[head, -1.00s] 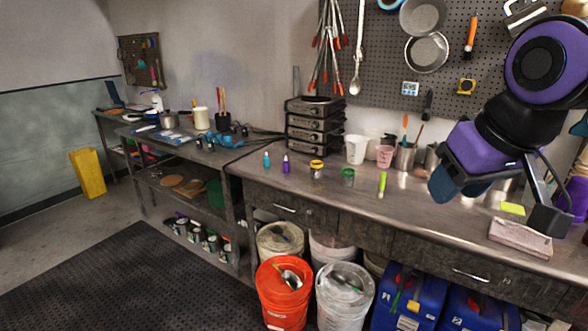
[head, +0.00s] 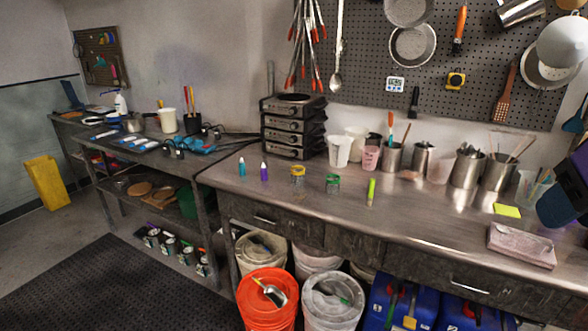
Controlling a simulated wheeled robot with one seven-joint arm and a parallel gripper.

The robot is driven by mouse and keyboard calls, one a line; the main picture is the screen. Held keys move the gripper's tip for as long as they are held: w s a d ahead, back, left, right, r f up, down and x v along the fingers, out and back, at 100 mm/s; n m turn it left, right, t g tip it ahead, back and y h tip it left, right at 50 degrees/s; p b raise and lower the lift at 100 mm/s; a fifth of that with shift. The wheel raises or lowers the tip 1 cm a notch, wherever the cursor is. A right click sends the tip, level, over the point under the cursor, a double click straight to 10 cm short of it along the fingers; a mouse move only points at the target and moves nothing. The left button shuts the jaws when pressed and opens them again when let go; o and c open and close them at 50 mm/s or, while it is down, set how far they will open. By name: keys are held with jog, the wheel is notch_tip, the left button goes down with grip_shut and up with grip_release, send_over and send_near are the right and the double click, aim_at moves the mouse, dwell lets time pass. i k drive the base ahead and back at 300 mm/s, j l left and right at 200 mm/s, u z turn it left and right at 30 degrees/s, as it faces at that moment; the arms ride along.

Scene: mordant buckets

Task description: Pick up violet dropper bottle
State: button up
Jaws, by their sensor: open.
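The violet dropper bottle (head: 264,171) stands upright near the left end of the long metal workbench (head: 330,207). It is small, with a pale tip. A similar teal dropper bottle (head: 242,167) stands just to its left, apart from it. My gripper (head: 560,205) shows only in part at the right edge, as a dark blue finger with a purple part above it. It is far to the right of the violet bottle, with nothing seen in it. The rest of it is cut off by the frame.
Right of the violet bottle stand a yellow-banded jar (head: 298,182), a green-banded jar (head: 332,184) and a lime marker (head: 371,192). Buckets, including an orange one (head: 267,300), sit below the bench front.

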aim_at(263, 171)
jog(key=i+j+z, duration=0.15)
jog(key=j, duration=0.2)
jog(key=i+j+z, duration=0.15)
jog(key=j, duration=0.2)
jog(key=i+j+z, duration=0.15)
jog(key=j, duration=0.2)
jog(key=i+j+z, duration=0.15)
jog(key=j, duration=0.25)
jog(key=j+z, duration=0.15)
jog(key=j, duration=0.2)
jog(key=i+j, duration=0.1)
jog(key=j, duration=0.4)
jog(key=i+j, duration=0.1)
jog(key=j, duration=0.4)
jog(key=i+j, duration=0.1)
jog(key=j, duration=0.4)
jog(key=i+j, duration=0.1)
jog(key=j, duration=0.45)
jog(key=i+j, duration=0.1)
jog(key=j, duration=0.4)
jog(key=z, duration=0.05)
